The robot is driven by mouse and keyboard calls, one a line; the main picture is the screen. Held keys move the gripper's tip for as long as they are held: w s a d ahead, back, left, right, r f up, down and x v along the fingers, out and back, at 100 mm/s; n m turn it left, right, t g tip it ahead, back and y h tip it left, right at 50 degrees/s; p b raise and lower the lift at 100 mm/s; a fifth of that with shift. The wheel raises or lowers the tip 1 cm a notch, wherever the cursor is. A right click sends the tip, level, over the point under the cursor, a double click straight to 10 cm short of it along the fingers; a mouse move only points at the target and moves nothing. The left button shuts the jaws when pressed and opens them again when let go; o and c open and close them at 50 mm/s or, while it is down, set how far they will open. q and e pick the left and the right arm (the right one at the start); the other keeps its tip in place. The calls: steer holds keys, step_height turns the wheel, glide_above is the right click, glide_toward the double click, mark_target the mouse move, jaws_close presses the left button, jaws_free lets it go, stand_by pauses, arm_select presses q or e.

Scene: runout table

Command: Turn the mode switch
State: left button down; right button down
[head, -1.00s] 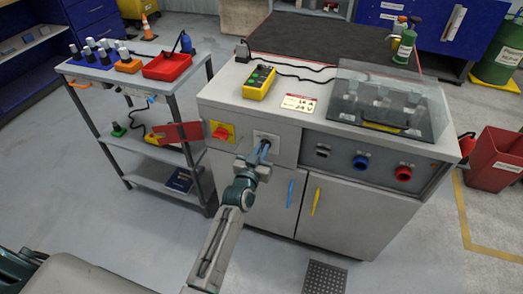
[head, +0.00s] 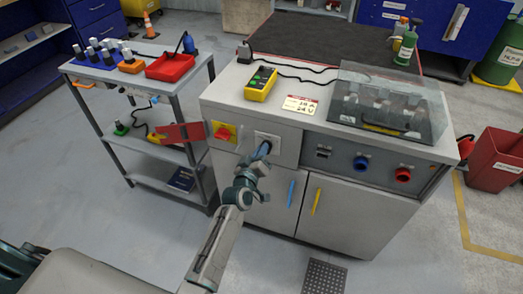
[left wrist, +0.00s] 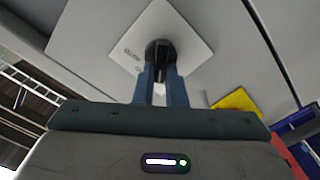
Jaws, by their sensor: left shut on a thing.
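The mode switch is a black knob on a white square plate (head: 277,139) on the grey cabinet front. In the left wrist view the black knob (left wrist: 160,49) sits at the middle of its plate (left wrist: 185,27), which appears tilted like a diamond. My left gripper (head: 264,149) reaches the plate from the front. In the left wrist view its two blue fingers (left wrist: 160,75) are shut on the knob's grip, one on each side. In the head view the gripper hides most of the knob. My right gripper is not in view.
Left of the plate is a red switch on a yellow plate (head: 223,131), with a red flap (head: 182,133) beside it. Blue (head: 361,162) and red (head: 403,174) connectors lie to the right. Blue (head: 291,192) and yellow (head: 316,201) door handles are below. A yellow handset (head: 260,83) lies on top.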

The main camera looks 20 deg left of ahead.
arm_select(q)
steer(key=shift+n, duration=0.6)
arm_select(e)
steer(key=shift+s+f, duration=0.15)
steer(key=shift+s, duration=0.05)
arm_select(q)
steer(key=c, duration=1.5)
jaws_free()
steer(key=shift+a, duration=0.1)
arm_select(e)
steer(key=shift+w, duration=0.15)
